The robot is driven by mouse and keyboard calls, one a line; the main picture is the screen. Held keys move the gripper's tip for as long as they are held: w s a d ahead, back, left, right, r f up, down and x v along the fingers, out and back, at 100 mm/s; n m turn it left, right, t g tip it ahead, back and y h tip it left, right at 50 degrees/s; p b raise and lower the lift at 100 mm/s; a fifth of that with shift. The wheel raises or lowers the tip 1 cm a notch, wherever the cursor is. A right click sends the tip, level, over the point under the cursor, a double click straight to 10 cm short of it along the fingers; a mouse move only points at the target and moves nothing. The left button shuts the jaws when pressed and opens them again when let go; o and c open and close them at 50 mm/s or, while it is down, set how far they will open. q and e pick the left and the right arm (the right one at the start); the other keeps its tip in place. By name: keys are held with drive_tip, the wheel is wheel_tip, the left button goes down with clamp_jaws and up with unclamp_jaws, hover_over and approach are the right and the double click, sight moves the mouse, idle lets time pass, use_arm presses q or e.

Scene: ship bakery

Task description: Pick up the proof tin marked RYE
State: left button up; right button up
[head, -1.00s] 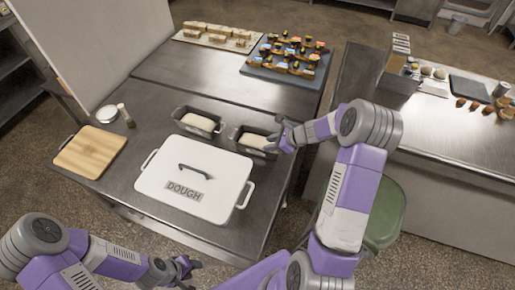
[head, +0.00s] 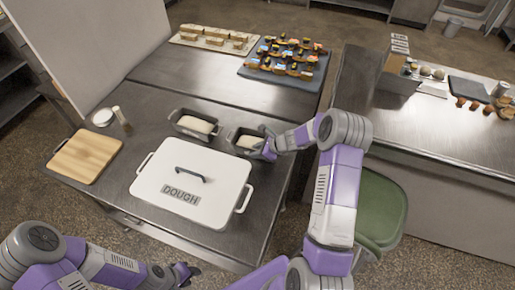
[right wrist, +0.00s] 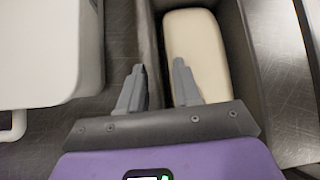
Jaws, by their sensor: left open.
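Two dark tins with pale dough in them stand behind the white lidded box: a left tin (head: 185,131) and a right tin (head: 234,147). I cannot read RYE on either. My right gripper (head: 266,149) is at the right end of the right tin. In the right wrist view my right gripper (right wrist: 160,75) is open, its fingers on either side of the tin's wall (right wrist: 150,45), with the dough (right wrist: 198,45) beyond the right finger. Whether they touch the wall is unclear. My left gripper (head: 188,273) is open and empty, low near the table's front edge.
The white box (head: 215,178) marked DOUGH is close in front of the tins. A cutting board (head: 85,156) and a small shaker (head: 120,115) lie left. Trays of bread (head: 215,40) and pastries (head: 285,62) are at the back.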

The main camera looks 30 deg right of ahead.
clamp_jaws()
drive_tip(key=shift+r, duration=0.15)
idle(1.2)
